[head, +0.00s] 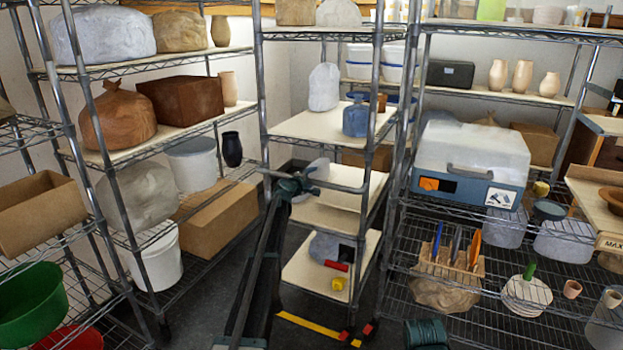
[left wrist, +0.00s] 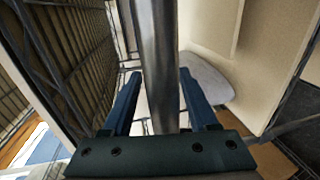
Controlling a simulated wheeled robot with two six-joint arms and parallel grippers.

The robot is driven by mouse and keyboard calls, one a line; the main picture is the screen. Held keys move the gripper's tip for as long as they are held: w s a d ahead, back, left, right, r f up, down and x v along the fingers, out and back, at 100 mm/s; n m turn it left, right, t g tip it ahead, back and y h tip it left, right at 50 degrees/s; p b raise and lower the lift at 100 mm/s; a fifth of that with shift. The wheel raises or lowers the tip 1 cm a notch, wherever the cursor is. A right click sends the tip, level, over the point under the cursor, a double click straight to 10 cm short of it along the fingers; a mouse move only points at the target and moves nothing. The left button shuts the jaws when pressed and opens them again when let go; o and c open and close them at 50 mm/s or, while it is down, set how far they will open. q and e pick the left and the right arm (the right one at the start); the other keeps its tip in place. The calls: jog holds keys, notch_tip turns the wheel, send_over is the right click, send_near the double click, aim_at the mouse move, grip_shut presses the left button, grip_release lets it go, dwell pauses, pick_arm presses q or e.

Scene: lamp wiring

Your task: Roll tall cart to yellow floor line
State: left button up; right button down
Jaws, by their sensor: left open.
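The tall cart is a narrow wire-frame rack with pale shelves (head: 335,126) in the middle of the head view. A horizontal bar (head: 340,186) crosses its near side at mid height. My left gripper (head: 300,183) is open at the left part of this bar. In the left wrist view a round metal bar (left wrist: 158,60) runs between the two spread blue fingers, which are not closed on it. A yellow floor line (head: 310,328) shows in part on the dark floor by the cart's foot.
A loaded rack with a brown box (head: 182,100) stands left of the cart. Another rack with a white and blue case (head: 470,165) stands close on the right. A dark teal ribbed object (head: 427,334) is at the bottom edge. Some floor is bare left of the cart.

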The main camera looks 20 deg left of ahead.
pick_arm(q)
jog(key=p+v, duration=0.2)
jog(key=v, duration=1.1)
jog(key=shift+s+p, duration=0.3)
jog(key=shift+s, duration=0.1)
jog(key=shift+r, duration=0.1)
jog(key=s+d+f+m+g+h+p, duration=0.1)
jog(key=s+d+f+m+g+p, duration=0.2)
jog(key=s+d, duration=0.6)
jog(key=s+d+f+m+g+h+p, duration=0.1)
jog(key=s+d+m+g+h, duration=0.3)
jog(key=d, duration=0.9)
jog(key=s+d+f+m+g+y+p, duration=0.1)
jog(key=s+d+f+m+g+p, duration=0.15)
jog(key=s+d+m, duration=0.65)
jog(key=s+d+m+g+y+p, duration=0.2)
jog(key=s+g+y, duration=0.1)
jog(key=s, duration=1)
jog(key=s+d+m+g+y+p, duration=0.2)
jog(key=s+m+g+y, duration=0.1)
jog(key=s, duration=0.9)
jog(key=shift+s+d+f+g+y, duration=0.25)
jog(key=shift+s+d+g+y, duration=0.05)
jog(key=shift+s+d+g, duration=0.1)
